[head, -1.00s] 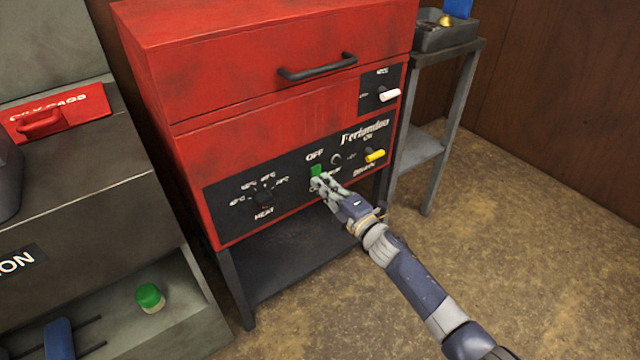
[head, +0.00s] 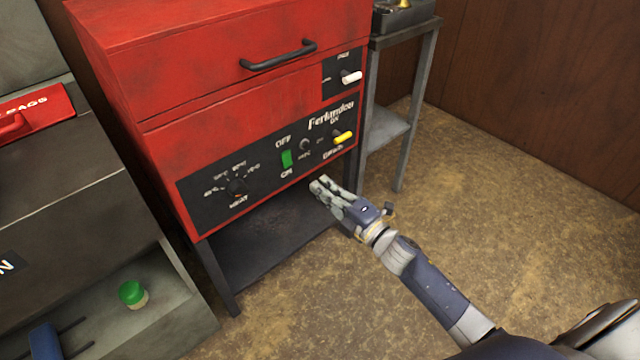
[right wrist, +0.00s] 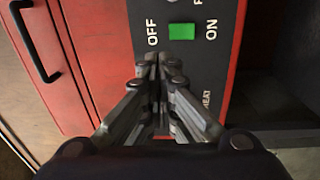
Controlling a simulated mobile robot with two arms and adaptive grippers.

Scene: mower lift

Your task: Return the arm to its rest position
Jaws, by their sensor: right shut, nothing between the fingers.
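My right gripper (head: 320,186) is shut and empty. In the head view it is just below and right of the green switch (head: 287,159) on the black control panel of the red machine (head: 230,110). In the right wrist view its closed fingers (right wrist: 160,62) point at the panel, with the green switch (right wrist: 181,32) just beyond the tips, between the OFF and ON labels. A gap between fingertips and panel shows in the head view. My right arm (head: 430,285) reaches in from the lower right. My left gripper is not in view.
A heat knob (head: 237,187), a yellow lever (head: 343,137) and a white lever (head: 351,77) stick out of the machine's front. A grey side stand (head: 400,120) is at right. A dark cabinet (head: 75,230) with a green-capped jar (head: 132,293) is at left. The floor at right is clear.

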